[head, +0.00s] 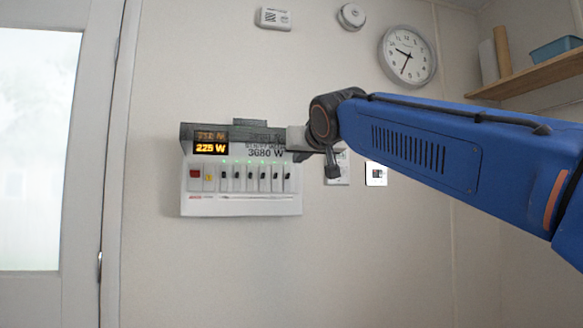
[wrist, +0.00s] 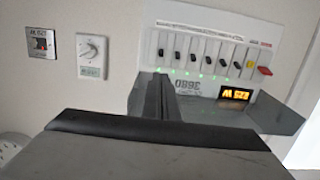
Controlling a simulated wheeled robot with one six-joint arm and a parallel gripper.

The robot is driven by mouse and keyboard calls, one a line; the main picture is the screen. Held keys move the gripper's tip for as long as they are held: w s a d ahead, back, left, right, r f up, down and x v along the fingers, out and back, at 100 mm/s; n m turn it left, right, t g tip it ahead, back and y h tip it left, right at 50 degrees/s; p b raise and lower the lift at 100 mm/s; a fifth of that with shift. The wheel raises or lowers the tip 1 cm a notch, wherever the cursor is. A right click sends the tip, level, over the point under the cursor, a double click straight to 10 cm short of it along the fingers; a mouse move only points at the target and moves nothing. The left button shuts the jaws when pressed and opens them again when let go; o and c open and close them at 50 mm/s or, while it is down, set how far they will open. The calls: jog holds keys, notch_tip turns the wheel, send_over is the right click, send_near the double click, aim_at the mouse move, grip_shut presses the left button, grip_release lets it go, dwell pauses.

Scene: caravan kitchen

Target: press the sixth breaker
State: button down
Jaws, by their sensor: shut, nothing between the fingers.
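The white breaker panel (head: 240,209) is on the wall, with a row of dark-levered breakers and small green lights above them. The sixth breaker (head: 287,176) is the rightmost in the head view. The wrist view shows the panel upside down, so the sixth breaker (wrist: 161,53) is at its left end there. My gripper (head: 284,138) is shut and empty, in front of the panel's upper right part, above the sixth breaker's lever. In the wrist view my gripper (wrist: 160,82) has its fingers pointing toward that end of the row. I cannot tell whether it touches the panel.
A grey hood (wrist: 280,118) juts out over the panel, close to my fingers. A lit orange display (head: 211,148) sits under it. A red switch (head: 195,174) and a yellow button (head: 208,177) are left of the breakers.

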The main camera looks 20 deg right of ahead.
aim_at(288, 176)
jog(key=w, duration=0.3)
jog(key=w+f, duration=0.1)
jog(key=w, duration=0.6)
jog(key=shift+f, duration=0.3)
jog(key=shift+s+d+f, duration=0.1)
jog(key=shift+s, duration=0.05)
